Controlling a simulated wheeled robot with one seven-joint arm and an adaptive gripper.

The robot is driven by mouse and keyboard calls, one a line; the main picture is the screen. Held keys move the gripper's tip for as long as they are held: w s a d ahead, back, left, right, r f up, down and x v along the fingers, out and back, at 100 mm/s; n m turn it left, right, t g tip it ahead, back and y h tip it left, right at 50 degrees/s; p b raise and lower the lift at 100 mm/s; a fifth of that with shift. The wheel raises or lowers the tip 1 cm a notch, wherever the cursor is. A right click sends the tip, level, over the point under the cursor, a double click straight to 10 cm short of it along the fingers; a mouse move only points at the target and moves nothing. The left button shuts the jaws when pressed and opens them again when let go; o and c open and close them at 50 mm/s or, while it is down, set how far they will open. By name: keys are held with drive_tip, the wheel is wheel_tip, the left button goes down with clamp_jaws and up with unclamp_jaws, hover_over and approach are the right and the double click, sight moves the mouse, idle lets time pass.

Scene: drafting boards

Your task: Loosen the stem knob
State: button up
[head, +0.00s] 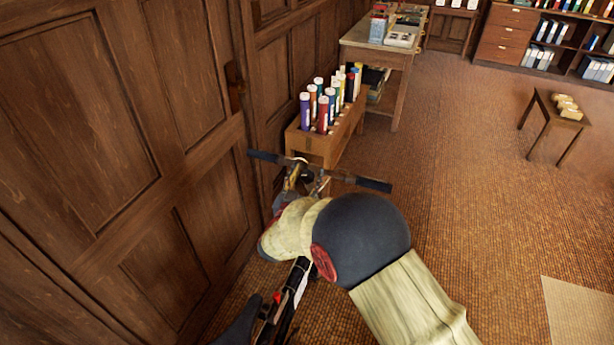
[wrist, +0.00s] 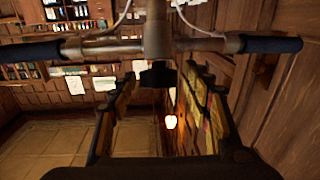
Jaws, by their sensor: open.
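A bicycle stands along the wooden wall in the head view, its handlebar (head: 375,185) with dark grips crossing in front of my arm. In the wrist view the handlebar (wrist: 95,47) spans the top, and the brown stem (wrist: 157,32) comes down at its middle. A dark piece (wrist: 158,76) at the stem's lower end may be the stem knob; its shape is unclear. My gripper (wrist: 160,82) is open, with one finger on each side of this piece and visible gaps. I cannot tell the depth between them. In the head view my arm hides much of the bicycle's front.
A wooden rack (head: 318,148) of coloured tubes stands just beyond the handlebar. Wood panelling (head: 75,120) closes off the left. The floor (head: 470,190) to the right is open.

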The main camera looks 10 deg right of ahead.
drive_tip(key=shift+c, duration=0.8)
drive_tip(key=c, duration=1)
drive_tip(key=shift+r+n+t+y+p, duration=0.1)
drive_tip(key=shift+n+t+y+p, duration=0.2)
drive_tip(key=shift+n+y+p, duration=0.25)
drive_tip(key=shift+n+t+y, duration=0.3)
drive_tip(key=shift+n+y, duration=0.25)
drive_tip(key=o, duration=1.2)
drive_tip(key=shift+c, duration=0.2)
drive_tip(key=shift+s+a, duration=0.1)
